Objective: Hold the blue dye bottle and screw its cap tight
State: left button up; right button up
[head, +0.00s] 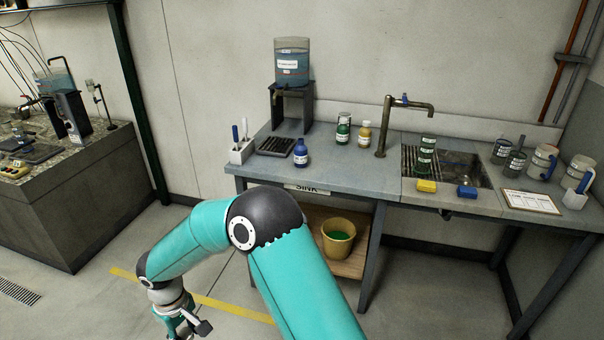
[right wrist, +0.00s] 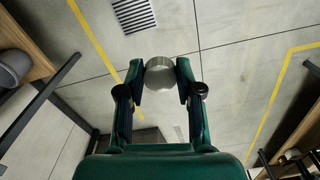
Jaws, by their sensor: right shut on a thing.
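The blue dye bottle (head: 301,154) stands upright on the left part of the sink table, beside a dark rack. Its top looks dark and narrow; I cannot tell whether a cap is on it. My right arm bends across the head view, and my right gripper (head: 182,331) hangs low at the bottom edge, partly cut off, well apart from the bottle. In the right wrist view my right gripper (right wrist: 161,85) is shut on a round grey thing (right wrist: 159,70), held between its fingertips above the floor. I cannot tell if this is the cap. My left gripper is not in view.
The sink table (head: 350,178) also bears a dark rack (head: 276,146), a white brush holder (head: 242,152), a green bottle (head: 342,134), a yellow bottle (head: 364,134) and a tall tap (head: 386,125). A bucket (head: 338,240) stands on the shelf below. Floor left of the table is clear.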

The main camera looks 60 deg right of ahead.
aim_at(300, 150)
jog(key=u, duration=0.4)
jog(key=i, duration=0.15)
jog(key=z, duration=1.7)
